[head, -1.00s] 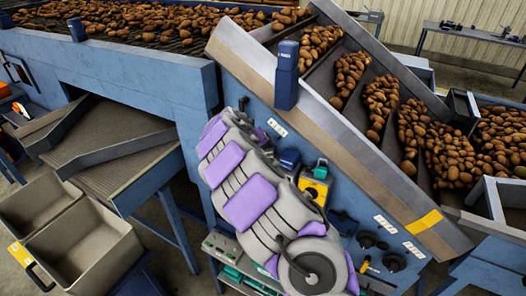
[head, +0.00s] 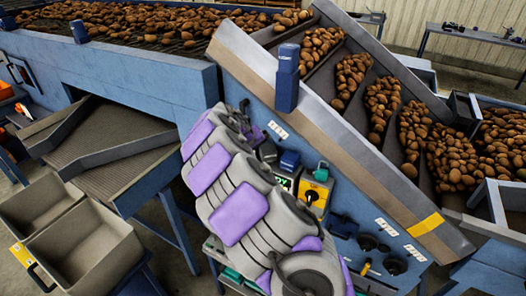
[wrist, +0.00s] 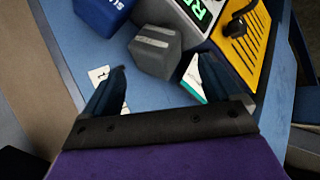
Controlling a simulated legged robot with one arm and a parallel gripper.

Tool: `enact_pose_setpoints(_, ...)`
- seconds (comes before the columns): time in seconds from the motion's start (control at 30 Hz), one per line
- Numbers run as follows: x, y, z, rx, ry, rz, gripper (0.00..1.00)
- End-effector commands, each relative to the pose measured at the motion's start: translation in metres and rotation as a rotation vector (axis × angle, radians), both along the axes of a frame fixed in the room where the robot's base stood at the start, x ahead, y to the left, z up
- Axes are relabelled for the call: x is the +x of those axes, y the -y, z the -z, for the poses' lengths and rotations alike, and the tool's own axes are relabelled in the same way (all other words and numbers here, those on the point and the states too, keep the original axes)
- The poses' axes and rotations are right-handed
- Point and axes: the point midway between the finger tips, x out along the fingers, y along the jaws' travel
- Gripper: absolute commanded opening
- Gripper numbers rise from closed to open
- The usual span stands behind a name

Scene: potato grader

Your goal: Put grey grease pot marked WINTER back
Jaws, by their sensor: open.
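A dark grey block-shaped pot (wrist: 157,50) with a lighter band stands on the blue surface in the wrist view. I cannot read any lettering on it. It also shows in the head view (head: 267,152), just right of my arm. My gripper (wrist: 162,82) is open, its two dark fingers spread with the grey pot ahead of and between their tips. The pot looks apart from the fingers. In the head view my gripper (head: 251,131) is partly hidden behind my arm.
A blue pot (wrist: 100,12) with partly visible white letters stands left of the grey pot. A box with a green lit display (wrist: 196,12) and a yellow panel with a black knob (wrist: 243,35) stand close on the right. A white label (wrist: 100,75) lies near the left finger.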

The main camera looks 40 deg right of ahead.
Motion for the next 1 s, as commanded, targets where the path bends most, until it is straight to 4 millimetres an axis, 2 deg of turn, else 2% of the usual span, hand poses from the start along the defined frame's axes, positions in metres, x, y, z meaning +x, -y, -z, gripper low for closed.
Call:
enact_pose_setpoints(0.1,-0.002,-0.016,-0.023,-0.003,0.006,-0.004,0.91)
enact_pose_setpoints(0.3,-0.008,-0.034,-0.043,-0.001,0.002,-0.002,0.91)
enact_pose_setpoints(0.63,-0.011,-0.041,-0.051,0.000,0.001,0.001,0.91)
enact_pose_setpoints(0.73,-0.018,-0.043,-0.058,0.003,0.001,0.012,0.91)
enact_pose_setpoints(0.87,-0.047,-0.057,-0.080,0.025,0.002,0.052,0.91)
enact_pose_setpoints(1.0,-0.105,-0.088,-0.105,0.098,-0.012,0.109,0.91)
